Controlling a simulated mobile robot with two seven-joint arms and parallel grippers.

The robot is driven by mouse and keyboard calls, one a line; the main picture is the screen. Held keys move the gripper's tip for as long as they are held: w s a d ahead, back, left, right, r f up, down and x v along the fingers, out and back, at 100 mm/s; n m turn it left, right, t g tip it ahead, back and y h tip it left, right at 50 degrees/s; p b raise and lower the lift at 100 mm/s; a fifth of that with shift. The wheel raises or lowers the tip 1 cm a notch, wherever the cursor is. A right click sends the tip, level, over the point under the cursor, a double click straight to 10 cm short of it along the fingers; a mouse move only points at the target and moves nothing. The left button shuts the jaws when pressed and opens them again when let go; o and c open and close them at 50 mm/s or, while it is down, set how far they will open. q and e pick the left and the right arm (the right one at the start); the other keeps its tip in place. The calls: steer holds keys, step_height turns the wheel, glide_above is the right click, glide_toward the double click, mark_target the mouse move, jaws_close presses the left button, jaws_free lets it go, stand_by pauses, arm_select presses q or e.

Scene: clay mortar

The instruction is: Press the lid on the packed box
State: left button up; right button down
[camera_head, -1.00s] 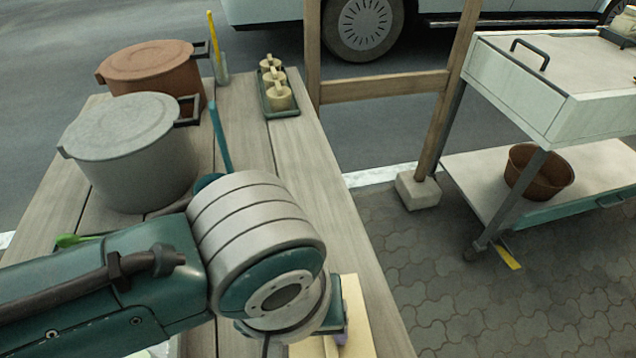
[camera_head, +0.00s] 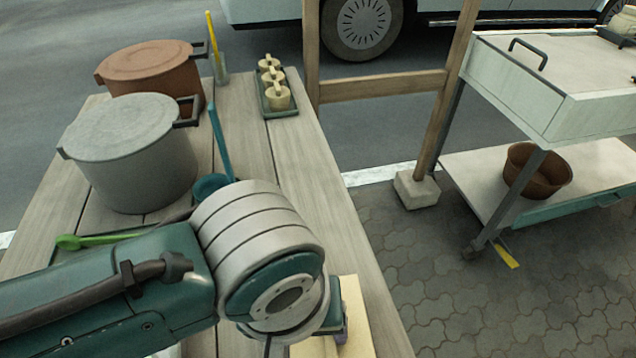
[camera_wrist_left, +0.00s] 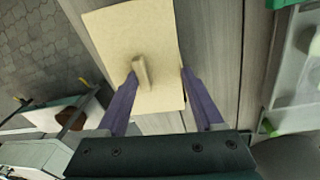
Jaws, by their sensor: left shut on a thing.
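A pale beige lid (camera_wrist_left: 130,30) with a short raised bar handle (camera_wrist_left: 142,74) fills the middle of the left wrist view. In the head view, part of a pale slab (camera_head: 355,315) shows at the table's front right edge, beside my gripper. My left gripper (camera_wrist_left: 160,74) has purple fingers; one is beside the bar handle, the other at the lid's right edge. It is shut on the lid, though the exact contact is hard to see. In the head view, my left wrist covers most of this spot. I cannot make out the box itself. My right gripper is not in view.
On the wooden table (camera_head: 335,222) stand a grey pot (camera_head: 135,155), a brown pot (camera_head: 150,72) and a dark tray (camera_head: 285,108) of knobbed pieces. A green-handled tool (camera_head: 95,239) lies left, near my arm. A wheeled cart (camera_head: 560,95) stands right, across a paved gap.

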arm_select(q)
steer(key=shift+a+f, duration=0.2)
steer(key=shift+a, duration=0.05)
steer(key=o, duration=1.3)
steer(key=shift+o, duration=0.8)
steer(key=shift+s, duration=0.1)
steer(key=shift+d+r, duration=0.1)
steer(key=shift+r, duration=0.05)
step_height(320, 180, up, 6)
steer(key=p, duration=0.6)
steer(key=shift+p, duration=0.4)
jaws_close()
